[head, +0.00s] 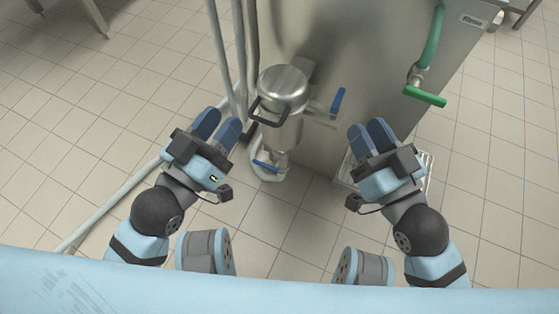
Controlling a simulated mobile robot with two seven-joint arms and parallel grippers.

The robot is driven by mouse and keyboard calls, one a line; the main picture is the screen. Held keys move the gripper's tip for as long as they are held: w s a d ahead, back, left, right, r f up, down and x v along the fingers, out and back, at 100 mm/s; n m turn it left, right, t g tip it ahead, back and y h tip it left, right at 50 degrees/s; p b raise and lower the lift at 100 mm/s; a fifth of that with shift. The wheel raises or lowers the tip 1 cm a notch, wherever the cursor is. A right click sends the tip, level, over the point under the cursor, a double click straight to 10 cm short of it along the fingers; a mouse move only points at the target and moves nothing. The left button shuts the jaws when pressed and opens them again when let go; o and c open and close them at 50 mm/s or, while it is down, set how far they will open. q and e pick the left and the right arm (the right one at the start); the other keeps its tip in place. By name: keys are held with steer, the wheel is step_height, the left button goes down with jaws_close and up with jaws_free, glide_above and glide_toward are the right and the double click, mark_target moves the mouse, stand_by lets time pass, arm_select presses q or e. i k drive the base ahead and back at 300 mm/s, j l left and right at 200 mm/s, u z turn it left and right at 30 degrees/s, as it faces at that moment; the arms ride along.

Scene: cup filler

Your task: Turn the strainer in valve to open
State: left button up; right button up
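The strainer is a shiny steel cylinder (283,88) with a dark loop handle (262,110), standing upright at the machine's side. A valve with a blue lever (338,101) sits on the pipe to its right, the lever slanting upward in the picture. A second blue lever (265,166) is at the strainer's lower end. I cannot tell which is the strainer in valve. My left gripper (218,124) is left of the strainer, apart from it. My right gripper (370,131) is below and right of the upper blue lever, not touching it. Both look empty; their finger gaps are unclear.
A large steel cabinet (390,50) stands behind. A green lever (425,96) hangs from a green pipe (432,35) at the right. Vertical pipes (238,60) rise left of the strainer. A floor grate (429,166) lies behind my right gripper. The tiled floor is mostly clear.

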mark_target(274, 169)
steer(key=j+z, duration=0.1)
steer(key=z, duration=0.3)
steer(key=j+z, duration=0.1)
steer(key=z, duration=0.25)
steer(key=j+z, duration=0.15)
steer(key=z, duration=0.25)
steer(key=j+z, duration=0.1)
steer(key=z, duration=0.3)
steer(key=k+j+z, duration=0.1)
steer(key=j+z, duration=0.15)
steer(key=k+j+z, duration=0.25)
steer(key=j, duration=0.15)
steer(key=j+z, duration=0.3)
steer(key=k+j, duration=0.6)
steer(key=j+z, duration=0.05)
steer(key=j, duration=0.05)
